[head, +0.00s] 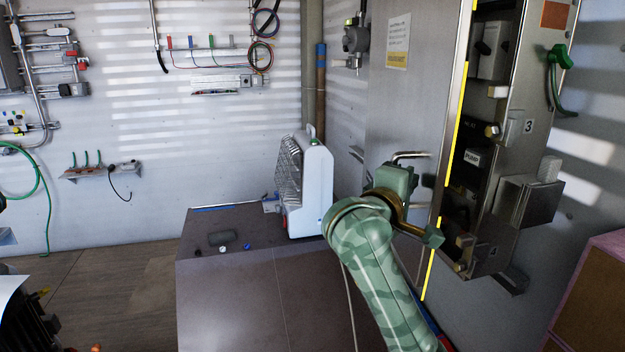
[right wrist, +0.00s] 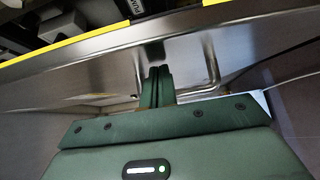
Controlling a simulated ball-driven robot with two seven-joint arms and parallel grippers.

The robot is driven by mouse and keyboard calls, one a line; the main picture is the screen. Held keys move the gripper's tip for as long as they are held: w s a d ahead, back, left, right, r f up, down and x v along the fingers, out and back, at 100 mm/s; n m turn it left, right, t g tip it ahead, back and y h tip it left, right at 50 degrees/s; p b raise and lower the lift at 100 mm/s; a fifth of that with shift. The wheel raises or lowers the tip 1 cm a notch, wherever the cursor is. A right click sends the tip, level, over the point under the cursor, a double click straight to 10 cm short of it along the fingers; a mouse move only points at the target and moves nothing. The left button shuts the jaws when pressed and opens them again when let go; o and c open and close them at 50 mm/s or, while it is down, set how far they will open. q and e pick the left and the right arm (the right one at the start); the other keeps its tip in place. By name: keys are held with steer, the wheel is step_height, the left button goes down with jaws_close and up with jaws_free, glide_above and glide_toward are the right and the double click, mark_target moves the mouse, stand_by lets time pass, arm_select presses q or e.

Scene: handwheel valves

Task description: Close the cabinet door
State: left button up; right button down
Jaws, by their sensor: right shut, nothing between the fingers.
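The cabinet door (head: 400,110) is a grey steel panel with a label and yellow strips along its edge. It stands open, and the cabinet's dark interior (head: 478,140) shows to its right. A bent bar handle (head: 410,155) is on the door's face; it also shows in the right wrist view (right wrist: 211,65). My right gripper (head: 427,181) is shut and empty, close to the door's face beside the handle. In the right wrist view its fingers (right wrist: 157,82) point at the panel; whether they touch it I cannot tell. My left gripper is not in view.
A grey-brown bench (head: 225,300) with a white caged heater-like unit (head: 316,180) stands left of my right arm. A wooden box (head: 595,300) is at the lower right. Pipes and cables line the back wall. The floor at the left is partly clear.

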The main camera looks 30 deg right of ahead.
mark_target(425, 186)
steer(key=shift+s+d+b, duration=0.15)
steer(key=shift+s+d, duration=0.3)
steer(key=shift+d, duration=0.35)
steer(key=shift+s+d+b, duration=0.15)
steer(key=shift+s+d, duration=0.3)
steer(key=shift+d, duration=0.3)
steer(key=shift+a, duration=0.1)
